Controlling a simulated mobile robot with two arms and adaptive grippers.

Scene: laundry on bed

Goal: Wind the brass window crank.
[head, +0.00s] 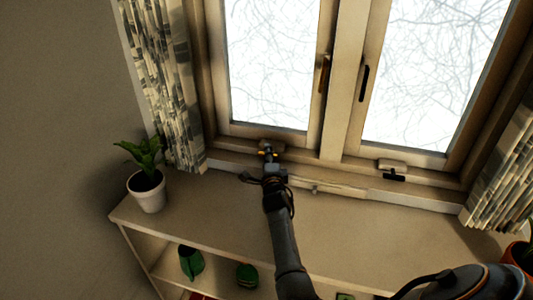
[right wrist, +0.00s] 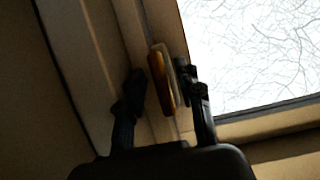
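The brass window crank (head: 267,153) is a small yellowish piece at the foot of the left window, largely hidden by my right gripper (head: 268,158). In the right wrist view, a brass-coloured piece (right wrist: 161,80) with a pale edge stands between the two dark fingers of my right gripper (right wrist: 163,92). The fingers are apart. A gap shows between the left finger and the brass piece; the right finger looks closer, and I cannot tell if it touches. My left gripper is not in view.
A second crank (head: 394,175), dark-handled, sits under the right window. A brown latch handle (head: 324,73) and a black one (head: 364,83) are on the frames. A potted plant (head: 148,190) stands at the shelf's left end. Curtains (head: 170,80) hang at the sides. The shelf top (head: 365,230) is mostly clear.

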